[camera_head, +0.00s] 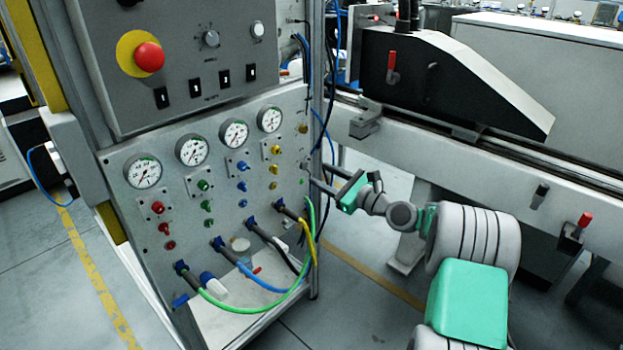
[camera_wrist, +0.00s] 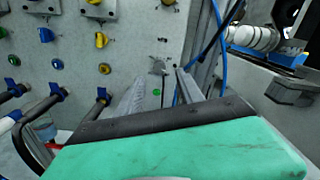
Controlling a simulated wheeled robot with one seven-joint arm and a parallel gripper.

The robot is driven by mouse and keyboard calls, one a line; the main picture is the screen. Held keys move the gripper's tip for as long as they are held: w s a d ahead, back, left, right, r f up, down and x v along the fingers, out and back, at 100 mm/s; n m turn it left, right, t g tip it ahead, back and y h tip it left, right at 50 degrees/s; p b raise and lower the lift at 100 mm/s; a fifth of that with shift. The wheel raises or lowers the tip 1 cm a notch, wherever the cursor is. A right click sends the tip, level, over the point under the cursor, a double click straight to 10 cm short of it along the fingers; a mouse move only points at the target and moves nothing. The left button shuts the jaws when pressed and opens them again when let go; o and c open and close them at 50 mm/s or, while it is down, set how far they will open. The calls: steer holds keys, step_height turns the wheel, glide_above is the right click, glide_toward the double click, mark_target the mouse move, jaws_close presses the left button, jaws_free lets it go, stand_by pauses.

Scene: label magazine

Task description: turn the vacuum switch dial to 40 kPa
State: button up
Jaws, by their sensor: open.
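My gripper (camera_head: 317,173) is open, with its two fingers reaching left toward the right edge of the grey gauge panel (camera_head: 222,222). In the wrist view, the fingertips (camera_wrist: 162,78) lie either side of a small grey fitting (camera_wrist: 157,66) on the panel. A green dot (camera_wrist: 156,92) shows just below it. The fitting may be the vacuum switch dial, but no scale or kPa mark is readable. I cannot tell whether the fingers touch it. A separate grey knob (camera_head: 211,39) sits on the upper control box.
Several gauges (camera_head: 234,134) and coloured valve knobs (camera_head: 242,166) cover the panel. Hoses (camera_head: 272,285) loop out below. A metal post (camera_head: 318,60) and blue cable (camera_wrist: 219,55) run close by. A conveyor rail (camera_head: 470,150) stands at right.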

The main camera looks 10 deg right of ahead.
mark_target(305, 167)
steer(key=x, duration=0.5)
steer(key=shift+b, duration=0.35)
steer(key=shift+c, duration=0.2)
jaws_close()
